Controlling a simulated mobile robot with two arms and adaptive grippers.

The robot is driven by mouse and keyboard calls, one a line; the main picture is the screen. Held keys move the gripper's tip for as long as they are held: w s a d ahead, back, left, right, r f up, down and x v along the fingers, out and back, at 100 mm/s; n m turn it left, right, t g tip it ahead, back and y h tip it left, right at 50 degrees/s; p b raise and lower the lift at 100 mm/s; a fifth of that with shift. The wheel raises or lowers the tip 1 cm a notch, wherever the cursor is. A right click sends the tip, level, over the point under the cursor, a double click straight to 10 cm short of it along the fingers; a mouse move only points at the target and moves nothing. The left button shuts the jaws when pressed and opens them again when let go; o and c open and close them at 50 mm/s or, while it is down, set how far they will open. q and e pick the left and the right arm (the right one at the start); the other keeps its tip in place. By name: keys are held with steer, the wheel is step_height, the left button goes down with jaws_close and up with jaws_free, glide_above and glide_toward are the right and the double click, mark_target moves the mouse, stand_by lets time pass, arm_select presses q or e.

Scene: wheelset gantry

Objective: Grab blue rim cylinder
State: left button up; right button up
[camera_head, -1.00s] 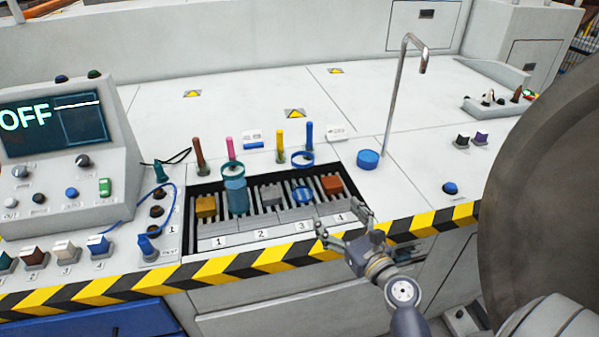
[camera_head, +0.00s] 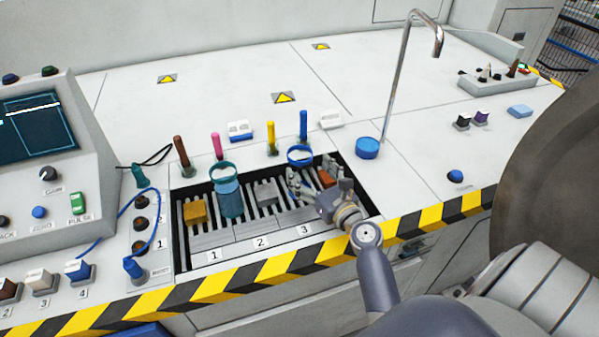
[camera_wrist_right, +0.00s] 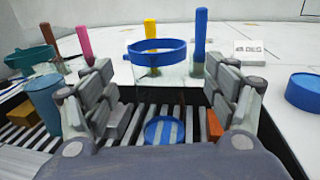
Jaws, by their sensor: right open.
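The blue rim cylinder has a blue ring (camera_head: 299,161) at its top and a clear body, and stands in the slotted tray (camera_head: 172,235) near slot 3. In the right wrist view its upper ring (camera_wrist_right: 157,59) and lower blue ring (camera_wrist_right: 165,131) lie between the two fingers. My right gripper (camera_head: 309,182) is open in front of it, over the tray; it also shows in the right wrist view (camera_wrist_right: 160,82). The fingers look apart from the cylinder, though exact depth is hard to tell. The gripper hides the cylinder's lower part in the head view. My left gripper is not in view.
A teal-rimmed cylinder (camera_head: 230,200) stands at the left of the tray. Orange (camera_head: 327,177), grey and yellow (camera_head: 195,212) blocks lie in it. Several coloured upright pegs stand behind. A tall bent metal pipe (camera_head: 393,80) and a blue round cap (camera_head: 367,148) are to the right.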

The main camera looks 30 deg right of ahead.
mark_target(299, 160)
steer(key=shift+w, duration=0.45)
steer(key=w, duration=0.2)
steer(key=w+b, duration=0.1)
steer(key=w, duration=0.1)
steer(key=shift+w+d+f, duration=0.15)
steer(key=shift+w, duration=0.15)
steer(key=shift+s, duration=0.1)
steer(key=c, duration=0.3)
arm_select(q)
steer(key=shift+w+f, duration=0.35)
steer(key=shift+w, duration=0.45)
arm_select(e)
steer(key=c, duration=0.9)
